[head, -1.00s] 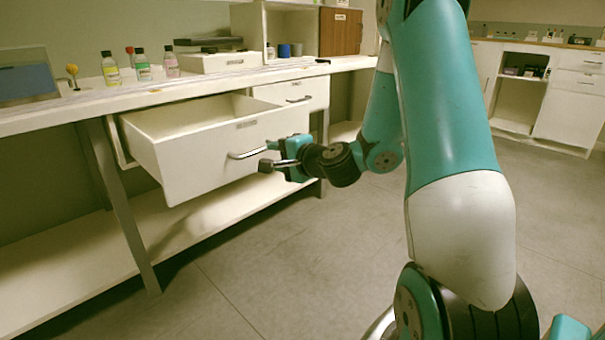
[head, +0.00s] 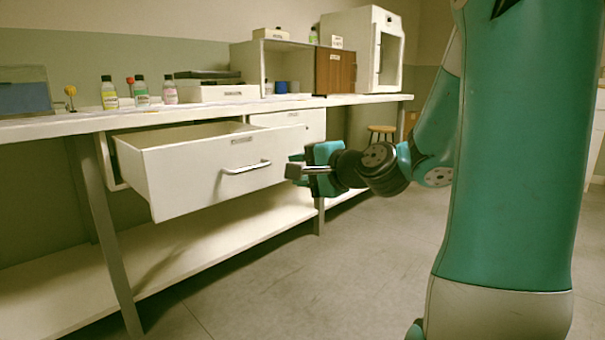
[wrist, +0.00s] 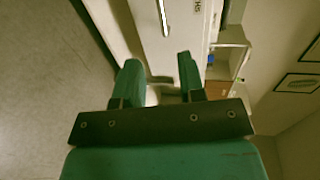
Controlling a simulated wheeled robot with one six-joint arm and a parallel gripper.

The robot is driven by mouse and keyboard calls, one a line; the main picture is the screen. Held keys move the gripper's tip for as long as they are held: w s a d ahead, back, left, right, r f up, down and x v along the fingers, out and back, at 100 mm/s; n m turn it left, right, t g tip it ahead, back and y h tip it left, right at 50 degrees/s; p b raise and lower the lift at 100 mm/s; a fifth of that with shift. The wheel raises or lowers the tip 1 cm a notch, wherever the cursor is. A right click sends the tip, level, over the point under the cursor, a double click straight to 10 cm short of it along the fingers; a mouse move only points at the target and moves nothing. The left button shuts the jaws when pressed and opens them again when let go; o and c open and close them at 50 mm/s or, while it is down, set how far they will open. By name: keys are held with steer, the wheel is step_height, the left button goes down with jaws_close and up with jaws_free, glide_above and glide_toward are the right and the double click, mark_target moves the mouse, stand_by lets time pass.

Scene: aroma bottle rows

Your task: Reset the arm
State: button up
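My gripper (head: 304,171) is in front of the bench, a little to the right of the handle (head: 246,167) of the pulled-out drawer (head: 205,172), apart from it. In the wrist view the two fingers of my gripper (wrist: 162,75) stand apart with nothing between them. The drawer front and its handle (wrist: 164,17) show beyond the fingers there. The drawer stands well out of the bench; the part of its inside that shows looks empty.
The bench top (head: 200,110) carries several small bottles, a white box (head: 222,93) and a shelf unit with a brown door (head: 335,72). A white cabinet (head: 363,45) and a stool (head: 381,131) stand at the back. The floor (head: 330,270) in front is clear.

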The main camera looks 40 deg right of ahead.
stand_by(0.4)
steer(key=s+a+n+g+y+p, duration=0.2)
steer(key=a+n+g+y+p, duration=0.15)
steer(key=a+n, duration=0.5)
steer(key=s+a+n+g+y+p, duration=0.25)
steer(key=a+n+g, duration=0.25)
steer(key=a, duration=0.7)
steer(key=s+a+n+g+h+p, duration=0.1)
steer(key=s+a+n+g+p, duration=0.15)
steer(key=s+a+n, duration=0.35)
steer(key=s+a+n+g+h+p, duration=0.1)
steer(key=s+a+n+g, duration=0.1)
steer(key=s+n+g, duration=0.45)
step_height(320, 180, up, 38)
steer(key=s+m+t+p, duration=0.1)
steer(key=s+t+p, duration=0.1)
steer(key=p, duration=3.5)
steer(key=shift+d, duration=0.35)
